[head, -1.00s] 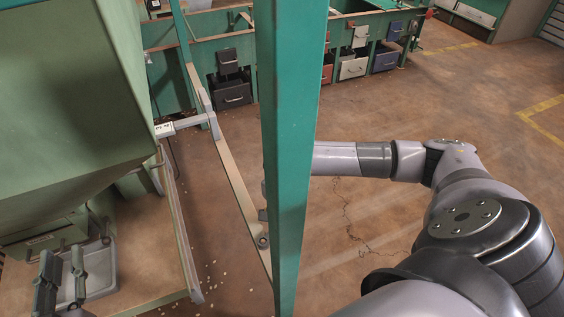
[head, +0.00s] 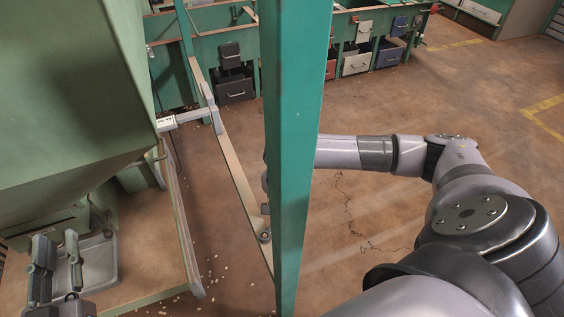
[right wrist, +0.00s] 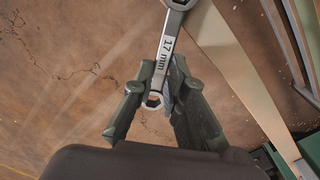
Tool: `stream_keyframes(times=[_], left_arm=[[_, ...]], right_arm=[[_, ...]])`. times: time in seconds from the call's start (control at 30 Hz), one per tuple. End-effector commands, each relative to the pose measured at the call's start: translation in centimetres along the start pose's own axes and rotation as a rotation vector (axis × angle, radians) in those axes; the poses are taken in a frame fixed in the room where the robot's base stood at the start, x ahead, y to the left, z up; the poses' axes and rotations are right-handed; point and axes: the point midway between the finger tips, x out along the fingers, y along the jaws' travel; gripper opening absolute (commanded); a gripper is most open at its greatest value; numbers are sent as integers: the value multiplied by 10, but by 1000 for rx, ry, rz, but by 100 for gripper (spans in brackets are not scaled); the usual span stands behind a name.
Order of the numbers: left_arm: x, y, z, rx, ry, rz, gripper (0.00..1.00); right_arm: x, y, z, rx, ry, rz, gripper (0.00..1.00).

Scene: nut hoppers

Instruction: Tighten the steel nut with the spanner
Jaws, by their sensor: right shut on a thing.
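In the right wrist view my right gripper (right wrist: 160,75) is shut on the steel spanner (right wrist: 167,52), marked 17 mm. One ring end sticks out past the fingertips to the top edge of the view, and the other ring end lies between the fingers. In the head view a green post hides the right gripper and spanner. A small round steel fitting (head: 265,236) sits low on the long pale beam (head: 238,182). I cannot tell whether it is the steel nut, nor whether the spanner is around one. My left gripper (head: 56,248) is open and empty at the lower left.
The green post (head: 293,150) stands between my camera and the right hand. A large green hopper (head: 70,90) fills the left, with a grey tray (head: 100,262) below it. Bins (head: 236,88) stand at the back. The floor at right is clear, with small pale bits scattered below the beam.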

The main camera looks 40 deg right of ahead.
Motion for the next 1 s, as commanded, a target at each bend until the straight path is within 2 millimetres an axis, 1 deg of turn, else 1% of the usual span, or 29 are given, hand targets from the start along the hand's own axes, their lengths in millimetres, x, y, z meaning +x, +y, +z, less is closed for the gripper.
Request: stream_keyframes(times=[0.37,1.0], left_arm=[[0,0,-2,-1,8,1,24],[0,0,3,0,-22,0,24]], right_arm=[[0,0,0,-2,0,0,0],[-5,0,0,-2,0,0,0]])
